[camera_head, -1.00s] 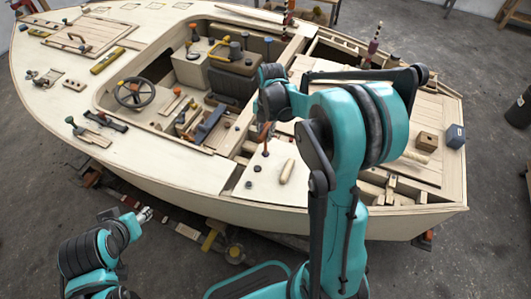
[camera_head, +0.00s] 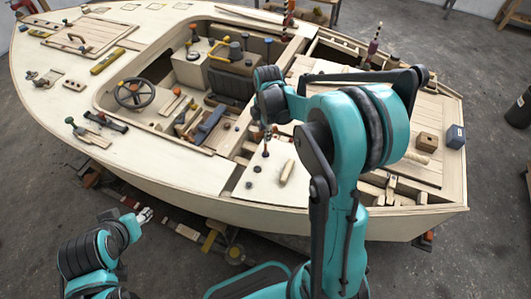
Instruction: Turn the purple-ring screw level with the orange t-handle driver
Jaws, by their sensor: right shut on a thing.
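My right gripper (camera_head: 267,131) hangs over the near side deck of the plywood hull, just below my teal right arm. It is shut on the orange t-handle driver (camera_head: 266,141), which points down at the deck. The gripper hides much of the handle. Whether the driver's tip touches a screw cannot be told at this size. I cannot make out the purple-ring screw. My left gripper (camera_head: 145,214) is low at the left, outside the hull and away from the deck; its fingers are too small to judge.
A steering wheel (camera_head: 134,92) and a seat (camera_head: 232,88) are in the cockpit. A wooden block (camera_head: 427,141) and a blue-grey box (camera_head: 455,136) stand at the right. Clamps (camera_head: 76,128) sit at the left edge.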

